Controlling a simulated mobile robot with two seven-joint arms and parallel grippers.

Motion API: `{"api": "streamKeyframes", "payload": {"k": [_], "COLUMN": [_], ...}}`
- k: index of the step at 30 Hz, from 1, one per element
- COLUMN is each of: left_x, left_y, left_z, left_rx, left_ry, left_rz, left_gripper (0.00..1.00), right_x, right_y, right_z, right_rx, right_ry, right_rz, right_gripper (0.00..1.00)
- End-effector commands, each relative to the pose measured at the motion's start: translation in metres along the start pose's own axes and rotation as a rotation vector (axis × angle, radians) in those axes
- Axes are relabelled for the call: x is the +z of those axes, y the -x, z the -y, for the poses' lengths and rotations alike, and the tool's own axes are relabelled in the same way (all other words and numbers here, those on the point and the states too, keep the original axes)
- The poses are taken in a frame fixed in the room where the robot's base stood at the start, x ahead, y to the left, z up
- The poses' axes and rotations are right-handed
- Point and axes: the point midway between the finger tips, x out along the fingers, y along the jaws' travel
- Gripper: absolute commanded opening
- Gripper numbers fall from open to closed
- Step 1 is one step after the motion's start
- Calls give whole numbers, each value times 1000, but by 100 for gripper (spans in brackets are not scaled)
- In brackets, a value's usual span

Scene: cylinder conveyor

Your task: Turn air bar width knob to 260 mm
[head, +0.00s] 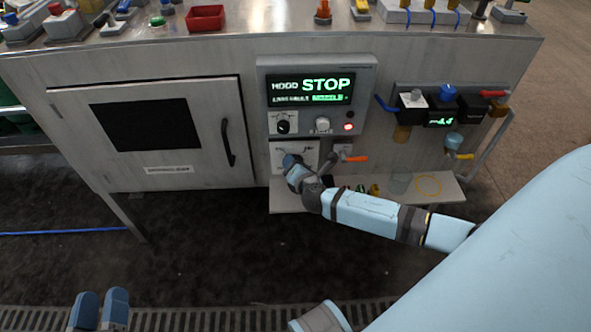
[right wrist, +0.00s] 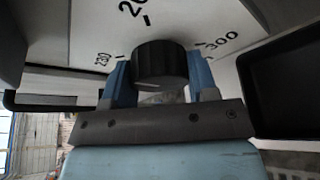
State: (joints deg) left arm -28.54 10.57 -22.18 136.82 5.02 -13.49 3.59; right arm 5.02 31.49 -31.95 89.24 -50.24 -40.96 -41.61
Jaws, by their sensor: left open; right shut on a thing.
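The black ribbed air bar width knob (right wrist: 160,62) sits on a white dial plate (right wrist: 90,30) in the right wrist view. Printed marks around it include "300", a partly cut-off number starting "20" and a smaller one I cannot read surely. A pale line shows on the knob's near face. The blue fingers of my right gripper (right wrist: 160,82) are shut on the knob from both sides. In the head view my right gripper (head: 294,165) covers the knob on the lower white plate (head: 280,149). My left gripper (head: 101,305) is open and empty at the bottom left.
The control box (head: 317,95) above shows "STOP" on its screen, with a black knob (head: 283,127) and a lit red button (head: 348,127). An orange-handled valve (head: 357,158) is right of my gripper. A low shelf (head: 440,188) with small items lies below.

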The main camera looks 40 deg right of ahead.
Motion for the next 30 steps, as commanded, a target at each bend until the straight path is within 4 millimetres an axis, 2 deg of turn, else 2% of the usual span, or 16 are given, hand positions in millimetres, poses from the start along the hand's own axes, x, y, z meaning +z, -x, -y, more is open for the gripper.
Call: {"api": "streamKeyframes", "payload": {"k": [1,5,18,20,30], "left_x": [-2,-22,77,85,74], "left_y": [-1,-1,-2,-2,-15], "left_z": [-3,-15,-1,1,17], "left_rx": [18,65,90,96,104], "left_ry": [6,26,28,17,-188], "left_rz": [-44,-158,165,190,61], "left_gripper": [41,41,41,41,41], "right_x": [-5,-6,-7,-7,-4], "right_y": [0,-1,-2,-2,-1], "right_z": [5,6,8,8,5], "right_rx": [14,54,195,213,279], "right_ry": [-37,-135,-477,-518,-678], "right_rz": [-1,-1,0,0,0], "right_gripper": [30,30,30,30,30]}}
